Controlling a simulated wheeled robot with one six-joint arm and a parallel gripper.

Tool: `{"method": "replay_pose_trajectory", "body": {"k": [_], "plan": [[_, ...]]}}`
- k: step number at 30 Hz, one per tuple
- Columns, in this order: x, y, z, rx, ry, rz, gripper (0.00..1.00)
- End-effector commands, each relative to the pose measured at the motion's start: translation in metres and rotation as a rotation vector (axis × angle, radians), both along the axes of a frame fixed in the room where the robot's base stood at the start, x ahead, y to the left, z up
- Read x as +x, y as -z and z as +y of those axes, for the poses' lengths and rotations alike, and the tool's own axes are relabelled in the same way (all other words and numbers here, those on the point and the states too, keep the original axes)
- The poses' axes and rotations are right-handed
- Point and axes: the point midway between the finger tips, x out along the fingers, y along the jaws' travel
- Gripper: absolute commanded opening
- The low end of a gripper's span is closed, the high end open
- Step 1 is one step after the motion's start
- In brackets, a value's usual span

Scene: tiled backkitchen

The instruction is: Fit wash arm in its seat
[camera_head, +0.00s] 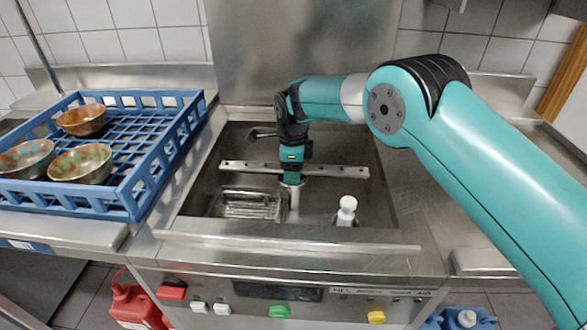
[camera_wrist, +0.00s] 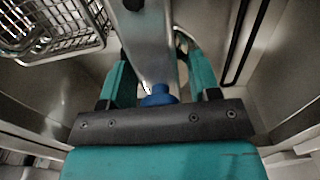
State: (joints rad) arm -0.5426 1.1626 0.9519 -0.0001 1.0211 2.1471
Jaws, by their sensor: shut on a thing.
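The wash arm (camera_head: 240,167) is a long metal bar with small holes, lying crosswise and about level in the wash tank. In the wrist view the bar (camera_wrist: 150,50) runs between my fingers, with a blue hub piece (camera_wrist: 159,96) close to the palm. My gripper (camera_head: 292,182) points down and is shut on the wash arm near its middle; its two teal fingers also show in the wrist view (camera_wrist: 160,84). A grey upright post (camera_head: 295,206), apparently the seat, stands directly below. I cannot tell whether the hub touches it.
The steel tank has a front rim (camera_head: 290,243). A wire strainer basket (camera_head: 248,204) sits left of the post, and a white plug-like piece (camera_head: 347,211) stands right. A dark spout (camera_head: 262,133) is behind. A blue rack (camera_head: 130,202) with bowls (camera_head: 82,164) stands left.

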Motion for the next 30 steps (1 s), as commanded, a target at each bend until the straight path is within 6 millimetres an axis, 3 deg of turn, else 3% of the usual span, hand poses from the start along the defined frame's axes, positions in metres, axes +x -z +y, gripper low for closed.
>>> {"method": "replay_pose_trajectory", "body": {"k": [1, 30], "plan": [[-0.002, 0.010, -0.001, -0.004, 0.001, 0.006, 0.24], [-0.004, 0.021, 0.002, -0.005, 0.000, 0.008, 0.24]]}}
